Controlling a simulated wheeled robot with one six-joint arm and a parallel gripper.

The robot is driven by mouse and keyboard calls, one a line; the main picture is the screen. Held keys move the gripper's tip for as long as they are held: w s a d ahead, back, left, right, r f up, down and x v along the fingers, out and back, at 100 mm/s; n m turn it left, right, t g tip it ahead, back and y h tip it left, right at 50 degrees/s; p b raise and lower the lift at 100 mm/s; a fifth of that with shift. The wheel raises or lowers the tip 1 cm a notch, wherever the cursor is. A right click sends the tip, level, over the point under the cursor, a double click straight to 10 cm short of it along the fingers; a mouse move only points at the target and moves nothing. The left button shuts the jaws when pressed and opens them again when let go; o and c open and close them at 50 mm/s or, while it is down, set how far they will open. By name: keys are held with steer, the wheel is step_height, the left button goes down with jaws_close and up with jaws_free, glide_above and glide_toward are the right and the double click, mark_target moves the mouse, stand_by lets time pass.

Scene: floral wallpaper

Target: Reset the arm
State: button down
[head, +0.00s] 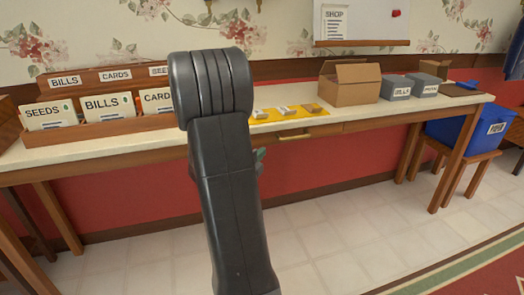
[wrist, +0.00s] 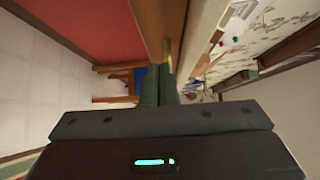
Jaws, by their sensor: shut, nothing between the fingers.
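My arm (head: 222,165) rises through the middle of the head view, bent at a thick dark joint. My gripper (wrist: 159,82) shows in the wrist view as two green fingers lying together, shut and empty. In the head view only a small greenish part of it (head: 260,156) shows beside my arm, in front of the table's front edge; my arm hides the rest. In the wrist view, turned on its side, the fingers point along the table front, close to it in the picture. I cannot tell the exact gap.
A long table (head: 375,117) runs along the wall. It bears a card rack (head: 60,136), a yellow mat (head: 270,119) with small items, an open cardboard box (head: 350,85) and grey boxes (head: 396,87). A blue bin (head: 455,130) sits on a stool (head: 470,165). The floor (head: 350,240) in front is clear.

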steer(key=v, duration=0.6)
steer(key=shift+s+p, duration=0.3)
steer(key=shift+s, duration=0.05)
steer(key=shift+a, duration=0.1)
